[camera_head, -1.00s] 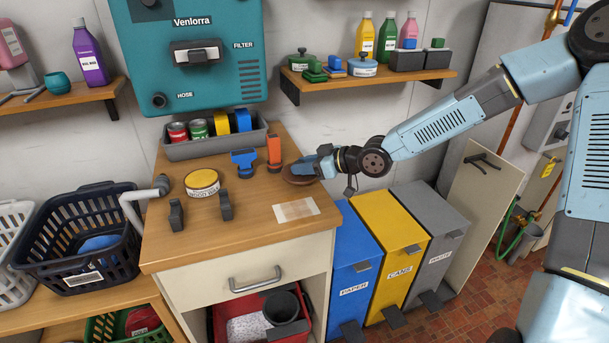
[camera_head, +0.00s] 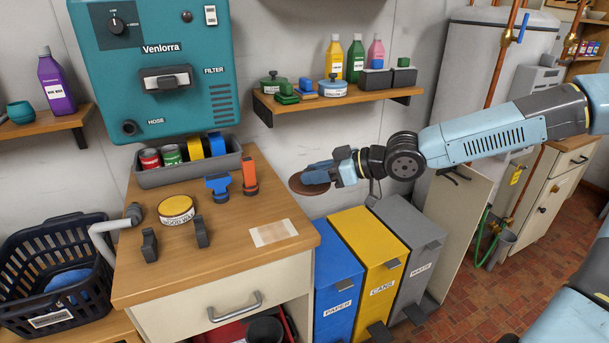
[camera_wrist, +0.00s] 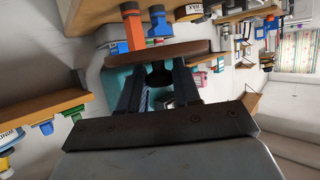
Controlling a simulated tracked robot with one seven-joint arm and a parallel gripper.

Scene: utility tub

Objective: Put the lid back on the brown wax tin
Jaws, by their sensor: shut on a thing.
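The wax tin (camera_head: 176,219) stands on the wooden worktop, left of its middle, with a pale label and a yellow round top face; no lid is on it. My gripper (camera_head: 335,170) is shut on a round brown lid (camera_head: 308,183), held in the air past the worktop's right edge, by the wall behind the bins. In the wrist view, the brown lid (camera_wrist: 185,50) shows as a flat disc beyond my fingers (camera_wrist: 160,78), with a dark knob between them. The lid is well to the right of the tin and apart from it.
Two dark upright blocks (camera_head: 150,245) stand in front of the tin. Blue (camera_head: 218,188) and orange (camera_head: 249,178) tools stand to its right, and a grey tray (camera_head: 190,170) behind. A pale patch (camera_head: 275,232) lies on the worktop's otherwise clear right part. A shelf (camera_head: 340,101) is above.

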